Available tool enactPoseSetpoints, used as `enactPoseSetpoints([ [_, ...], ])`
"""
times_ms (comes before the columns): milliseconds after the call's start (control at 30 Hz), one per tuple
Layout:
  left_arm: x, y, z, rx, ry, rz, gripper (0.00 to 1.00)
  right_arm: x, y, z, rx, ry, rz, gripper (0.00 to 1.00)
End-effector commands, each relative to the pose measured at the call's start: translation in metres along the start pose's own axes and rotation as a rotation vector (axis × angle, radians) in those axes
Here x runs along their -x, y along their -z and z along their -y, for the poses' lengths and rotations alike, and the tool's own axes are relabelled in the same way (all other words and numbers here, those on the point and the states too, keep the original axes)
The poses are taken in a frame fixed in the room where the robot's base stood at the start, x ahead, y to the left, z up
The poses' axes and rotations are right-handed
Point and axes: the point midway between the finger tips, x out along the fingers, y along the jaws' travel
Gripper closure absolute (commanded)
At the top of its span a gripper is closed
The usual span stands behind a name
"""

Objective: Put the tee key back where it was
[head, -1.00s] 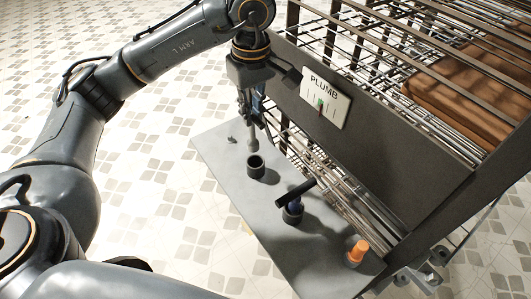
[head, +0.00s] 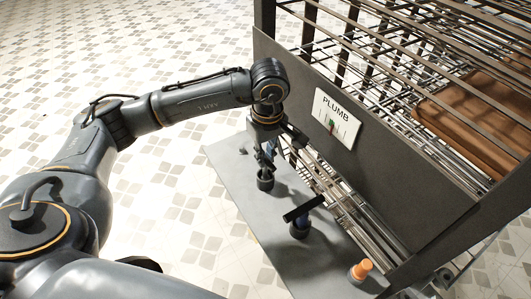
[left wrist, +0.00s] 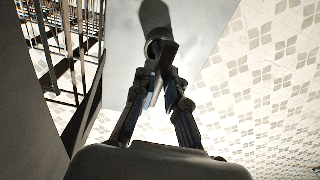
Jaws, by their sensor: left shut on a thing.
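My left gripper (head: 267,158) points down over the left part of a grey shelf and is shut on a dark grey tool, which I take to be the tee key (left wrist: 162,54). Its lower end is at a black round cup (head: 265,183), whose rim also shows beyond the fingertips in the left wrist view (left wrist: 151,45). Whether the end is inside the cup or just above it I cannot tell. The fingers hide most of the tool. My right gripper is not in view.
On the grey shelf (head: 245,200), a black crossbar tool (head: 303,208) with a blue part stands in a second cup (head: 299,230). A dark rack panel with a PLUMB plate (head: 337,118) rises behind.

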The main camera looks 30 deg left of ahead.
Motion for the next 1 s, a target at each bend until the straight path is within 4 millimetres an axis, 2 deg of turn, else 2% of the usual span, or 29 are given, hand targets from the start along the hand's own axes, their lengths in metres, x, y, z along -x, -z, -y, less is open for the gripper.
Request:
enactPoseSetpoints([
  [167,-0.004,0.0,0.0,0.0,0.0,0.0,1.0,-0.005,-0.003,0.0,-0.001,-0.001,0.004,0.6],
  [200,-0.003,0.0,0.0,0.0,0.0,0.0,0.84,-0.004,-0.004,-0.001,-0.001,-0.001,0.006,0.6],
  [300,-0.002,0.0,0.0,0.0,0.0,0.0,0.65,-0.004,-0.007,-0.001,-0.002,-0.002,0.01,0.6],
  [700,0.003,0.0,0.0,0.0,0.0,0.0,0.65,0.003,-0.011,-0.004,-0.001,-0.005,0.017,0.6],
  [733,0.004,0.0,-0.001,0.0,-0.002,0.0,0.65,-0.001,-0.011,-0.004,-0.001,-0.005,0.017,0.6],
  [867,0.025,0.001,-0.001,-0.001,-0.007,-0.003,0.65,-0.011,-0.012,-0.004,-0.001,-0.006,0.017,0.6],
  [1000,0.058,0.0,-0.002,0.0,-0.008,-0.002,0.65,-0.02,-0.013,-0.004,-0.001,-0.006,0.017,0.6],
])
